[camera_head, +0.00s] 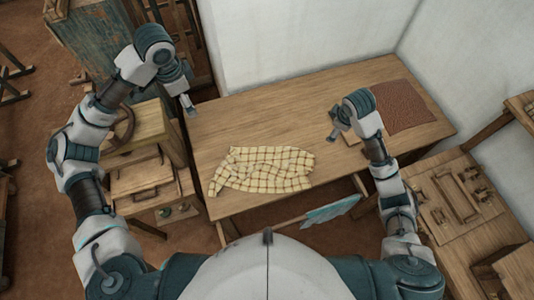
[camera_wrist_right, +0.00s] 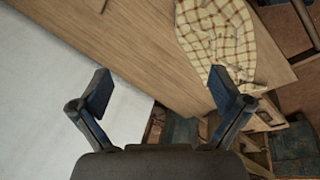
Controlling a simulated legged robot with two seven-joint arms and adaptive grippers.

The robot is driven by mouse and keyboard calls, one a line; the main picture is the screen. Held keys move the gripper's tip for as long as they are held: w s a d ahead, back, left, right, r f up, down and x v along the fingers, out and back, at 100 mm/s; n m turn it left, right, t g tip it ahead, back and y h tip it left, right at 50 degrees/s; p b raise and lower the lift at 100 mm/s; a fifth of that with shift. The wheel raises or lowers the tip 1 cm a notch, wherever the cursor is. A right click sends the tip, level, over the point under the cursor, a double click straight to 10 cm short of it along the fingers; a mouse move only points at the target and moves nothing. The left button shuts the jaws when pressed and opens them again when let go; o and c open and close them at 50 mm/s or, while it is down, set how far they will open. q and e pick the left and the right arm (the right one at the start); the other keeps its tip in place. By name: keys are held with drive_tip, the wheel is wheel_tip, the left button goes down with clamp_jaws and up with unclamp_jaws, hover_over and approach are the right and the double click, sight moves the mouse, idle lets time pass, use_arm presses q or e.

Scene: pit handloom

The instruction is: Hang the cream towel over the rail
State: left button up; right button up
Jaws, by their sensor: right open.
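The cream towel (camera_head: 262,170), checked with brown lines, lies rumpled and spread out near the front edge of the wooden table. It also shows in the right wrist view (camera_wrist_right: 215,35), beyond the right fingertips. A rail (camera_head: 290,221) runs low along the table's front, with a light blue cloth (camera_head: 332,210) hanging on it. My right gripper (camera_head: 334,128) is above the table, to the right of the towel and apart from it. In the right wrist view its fingers (camera_wrist_right: 160,85) are spread and empty. My left gripper (camera_head: 191,108) is over the table's left end; its fingers are too small to read.
The wooden table (camera_head: 265,110) has clear space behind the towel. A reddish-brown mat (camera_head: 402,104) lies at its right end. White walls (camera_head: 300,35) stand behind. Wooden boxes (camera_head: 145,180) crowd the left side, and a wooden bench (camera_head: 460,205) stands at the right.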

use_arm(q)
drive_tip(key=shift+a, duration=0.1)
use_arm(e)
drive_tip(key=shift+g, duration=0.9)
drive_tip(key=r, duration=0.3)
drive_tip(key=s+r, duration=0.1)
drive_tip(key=r, duration=0.1)
drive_tip(key=shift+r, duration=0.4)
use_arm(q)
drive_tip(key=shift+d, duration=0.2)
use_arm(e)
wheel_tip(320, 180, up, 12)
drive_tip(key=s, duration=0.1)
drive_tip(key=shift+s+f, duration=0.15)
drive_tip(key=shift+s, duration=0.2)
use_arm(q)
drive_tip(key=shift+f, duration=0.1)
use_arm(e)
drive_tip(key=shift+a, duration=0.1)
